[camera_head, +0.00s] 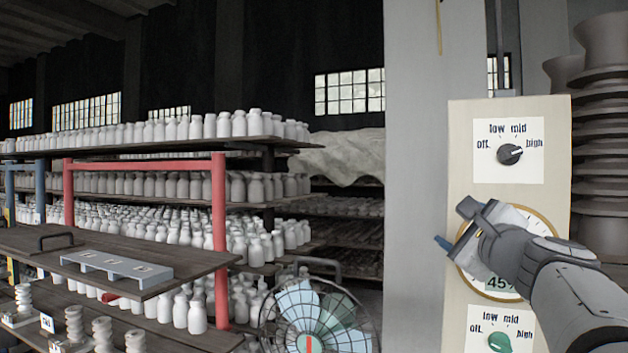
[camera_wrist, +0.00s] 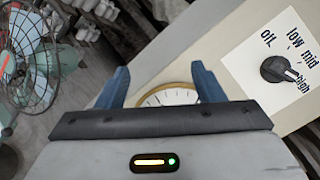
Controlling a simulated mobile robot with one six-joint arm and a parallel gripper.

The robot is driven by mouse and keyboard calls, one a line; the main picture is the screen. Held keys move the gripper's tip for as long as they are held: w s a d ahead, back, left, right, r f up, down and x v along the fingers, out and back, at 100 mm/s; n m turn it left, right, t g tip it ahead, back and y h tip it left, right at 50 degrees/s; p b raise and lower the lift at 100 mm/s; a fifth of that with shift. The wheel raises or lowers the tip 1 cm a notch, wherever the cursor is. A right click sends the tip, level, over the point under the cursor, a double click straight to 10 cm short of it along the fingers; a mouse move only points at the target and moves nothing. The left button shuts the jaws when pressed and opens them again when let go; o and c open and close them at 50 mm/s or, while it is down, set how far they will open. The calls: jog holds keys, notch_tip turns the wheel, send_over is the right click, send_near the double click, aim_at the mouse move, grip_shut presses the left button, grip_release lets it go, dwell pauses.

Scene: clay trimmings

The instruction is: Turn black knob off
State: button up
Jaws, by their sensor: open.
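The black knob (camera_head: 510,154) sits on a white plate with the labels off, low, mid and high, near the top of a beige panel (camera_head: 462,135). Its white mark points right, towards high. In the wrist view the black knob (camera_wrist: 276,69) is at the upper right, outside the jaws, with its mark towards high. My gripper (camera_head: 455,225) is open and empty, below and left of the black knob and apart from it. In the wrist view its two blue fingers (camera_wrist: 159,74) are spread, with part of the dial between them.
A round dial (camera_head: 541,222) sits mid-panel, partly hidden by my gripper. A green knob (camera_head: 499,342) with similar labels is below. A caged fan (camera_head: 312,322) and shelves of white bottles (camera_head: 200,245) stand left. Stacked brown forms (camera_head: 604,140) stand right.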

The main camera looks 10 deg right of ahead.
aim_at(512, 155)
jog(key=s+d+r+m+t+h, duration=0.2)
jog(key=s+d+r+m+h, duration=0.2)
jog(key=d+r+m+h, duration=0.45)
jog(key=shift+m+y, duration=0.35)
jog(key=shift+y, duration=0.4)
jog(key=x, duration=0.2)
jog(key=d+p+x, duration=0.1)
jog(key=x, duration=0.2)
jog(key=p+x, duration=0.1)
jog(key=x, duration=0.2)
jog(key=shift+s+d+r, duration=0.15)
jog(key=shift+s+d, duration=0.1)
jog(key=shift+s, duration=0.1)
jog(key=shift+c, duration=0.5)
jog(key=c, duration=0.9)
